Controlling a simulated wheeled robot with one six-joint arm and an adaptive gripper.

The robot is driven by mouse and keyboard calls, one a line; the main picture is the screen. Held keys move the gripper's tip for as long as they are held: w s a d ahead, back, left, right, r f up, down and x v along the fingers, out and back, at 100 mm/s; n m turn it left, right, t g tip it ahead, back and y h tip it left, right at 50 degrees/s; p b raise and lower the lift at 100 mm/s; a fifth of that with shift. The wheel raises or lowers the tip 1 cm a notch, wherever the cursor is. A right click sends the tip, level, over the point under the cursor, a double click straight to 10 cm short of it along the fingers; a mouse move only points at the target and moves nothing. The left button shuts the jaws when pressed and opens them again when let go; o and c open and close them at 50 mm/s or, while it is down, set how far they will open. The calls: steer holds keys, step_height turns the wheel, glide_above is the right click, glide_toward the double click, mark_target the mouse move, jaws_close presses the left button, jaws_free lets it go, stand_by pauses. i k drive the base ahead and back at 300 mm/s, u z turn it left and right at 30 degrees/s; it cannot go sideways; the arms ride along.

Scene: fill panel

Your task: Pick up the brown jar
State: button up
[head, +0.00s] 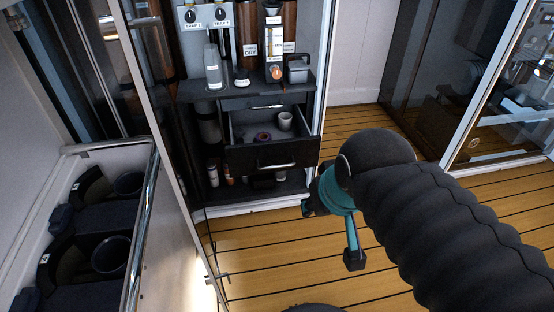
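My gripper (331,232) hangs over the wooden floor, in front and to the right of the cabinet. Its dark fingertips are wide apart with nothing between them; my arm's black sleeve hides part of it. A tall brown cylinder with a DRY label (247,32) stands upright at the cabinet's upper level. Another brown cylinder (290,22) stands to its right, partly hidden by a labelled dispenser. A small brownish container (228,172) is on the bottom shelf. I cannot tell for certain which of these is the brown jar. My gripper touches none of them.
A pulled-out drawer (272,157) holds a pale cup (285,120) and a purple ring-shaped thing (262,137). A grey bottle (212,68) stands on the shelf above. A metal-railed counter (150,200) is at left, a glass door (490,95) at right. Floor (270,260) before the cabinet is clear.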

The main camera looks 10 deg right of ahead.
mark_target(241, 78)
steer(key=z, duration=0.05)
steer(key=k, duration=0.25)
steer(key=z, duration=0.65)
steer(key=i, duration=1.2)
steer(key=u, duration=0.2)
